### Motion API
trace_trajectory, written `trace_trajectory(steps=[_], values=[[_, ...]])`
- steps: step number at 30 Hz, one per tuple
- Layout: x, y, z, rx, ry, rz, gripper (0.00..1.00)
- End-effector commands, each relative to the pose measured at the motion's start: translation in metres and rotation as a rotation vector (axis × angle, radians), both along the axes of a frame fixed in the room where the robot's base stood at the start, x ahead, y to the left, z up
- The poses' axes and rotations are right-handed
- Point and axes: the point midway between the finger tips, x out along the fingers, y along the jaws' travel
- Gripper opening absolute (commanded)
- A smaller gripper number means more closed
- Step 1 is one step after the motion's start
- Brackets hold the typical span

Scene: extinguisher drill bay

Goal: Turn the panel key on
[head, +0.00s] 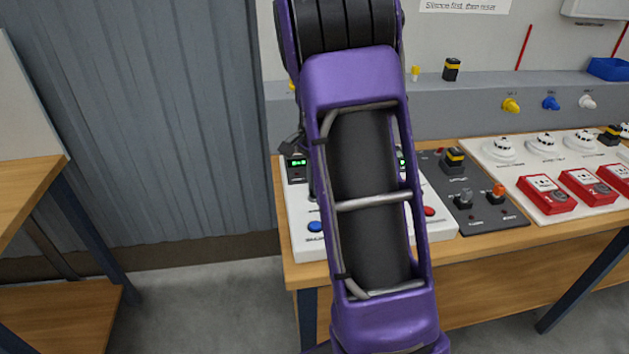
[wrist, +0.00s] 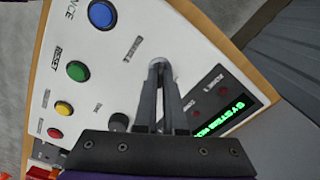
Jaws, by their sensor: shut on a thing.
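The white control panel (wrist: 112,72) fills most of the wrist view, and its left part shows in the head view (head: 303,240). My gripper (wrist: 161,70) points down at the panel face, its two dark fingers shut close together at the tips. They are closed on a small grey piece at the panel, which I take to be the panel key (wrist: 161,62). The fingers hide most of it, so its turn angle cannot be read. A green-lit display (wrist: 222,120) is right of the fingers. In the head view my arm hides the gripper and key.
Blue (wrist: 102,14), green (wrist: 76,71), yellow (wrist: 64,109) and red (wrist: 55,133) buttons line the panel's left side in the wrist view. A black knob (wrist: 118,122) sits close left of the fingers. Right of the panel, the bench holds a dark switch plate (head: 485,223) and red call points (head: 546,194).

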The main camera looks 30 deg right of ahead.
Motion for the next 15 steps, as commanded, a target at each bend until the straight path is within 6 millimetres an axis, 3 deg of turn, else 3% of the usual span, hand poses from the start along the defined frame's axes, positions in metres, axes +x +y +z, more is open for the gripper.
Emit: trace_trajectory(steps=[15], values=[[0.0005, -0.0006, 0.0006, -0.001, -0.002, -0.041, 0.00]])
